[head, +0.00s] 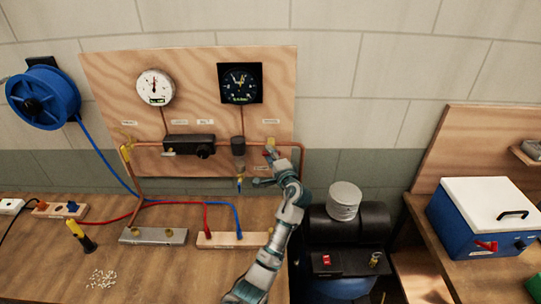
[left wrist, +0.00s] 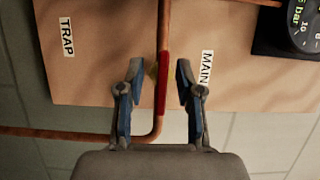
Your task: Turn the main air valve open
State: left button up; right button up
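A little brass shows beside the handle. In the head view the valve's brass top (head: 270,142) shows at the right of the plywood board, partly covered by my gripper. My left gripper (left wrist: 157,78) is open, with one finger on each side of the red handle and a gap to it. In the head view the same gripper (head: 266,168) is at the board's lower right. My right gripper is not in view.
The plywood board (head: 110,80) carries a white gauge (head: 156,87), a black gauge (head: 240,84), a black regulator (head: 190,145) and copper piping. A dark compressor (head: 345,225) stands right of the workbench. A blue hose reel (head: 43,97) hangs at left.

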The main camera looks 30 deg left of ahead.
pick_arm(q)
jog(key=v, duration=1.1)
jog(key=shift+d+f, duration=0.2)
jog(key=shift+d, duration=0.1)
jog(key=shift+w+a, duration=0.15)
